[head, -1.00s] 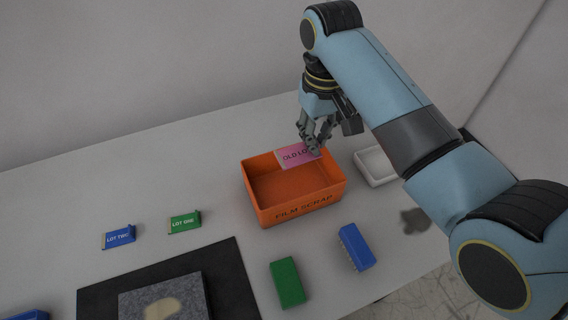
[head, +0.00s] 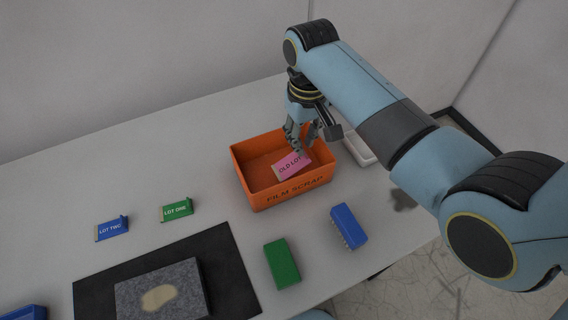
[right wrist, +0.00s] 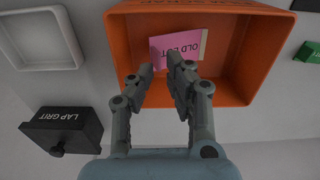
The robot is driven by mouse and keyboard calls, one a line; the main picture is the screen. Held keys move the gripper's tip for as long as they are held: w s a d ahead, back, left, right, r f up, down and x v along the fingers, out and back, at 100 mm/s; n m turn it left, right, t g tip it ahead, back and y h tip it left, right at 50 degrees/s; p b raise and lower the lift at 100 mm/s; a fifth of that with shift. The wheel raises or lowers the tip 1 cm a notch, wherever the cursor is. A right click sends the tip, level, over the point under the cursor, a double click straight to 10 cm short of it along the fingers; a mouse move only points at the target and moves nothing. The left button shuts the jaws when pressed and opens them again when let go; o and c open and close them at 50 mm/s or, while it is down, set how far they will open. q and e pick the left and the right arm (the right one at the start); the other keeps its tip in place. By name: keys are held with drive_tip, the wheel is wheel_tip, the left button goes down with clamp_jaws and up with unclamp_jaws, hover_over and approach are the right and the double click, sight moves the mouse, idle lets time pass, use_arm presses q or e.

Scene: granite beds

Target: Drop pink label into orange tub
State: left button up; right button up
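The pink label (head: 291,165), marked OLD LOT, is inside the orange tub (head: 296,194), which is marked FILM SCRAP. It sits tilted toward the tub's right side; whether it rests on the floor is hard to tell. In the right wrist view the label (right wrist: 178,46) shows beyond the fingertips, within the walls of the tub (right wrist: 236,92). My right gripper (head: 303,148) is over the tub's back right part, its fingers (right wrist: 161,66) parted with a gap between them and apparently clear of the label. My left gripper is not in view.
A white tray (head: 358,149) stands right of the tub. A black LAP GRIT box (right wrist: 66,130) shows in the wrist view. Blue (head: 348,226) and green (head: 281,263) blocks lie in front; LOT ONE (head: 177,210) and LOT TWO (head: 112,229) holders and a granite slab (head: 190,272) lie left.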

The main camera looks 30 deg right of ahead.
drive_tip(key=shift+o, duration=1.3)
drive_tip(key=shift+r, duration=0.15)
wheel_tip(320, 180, up, 12)
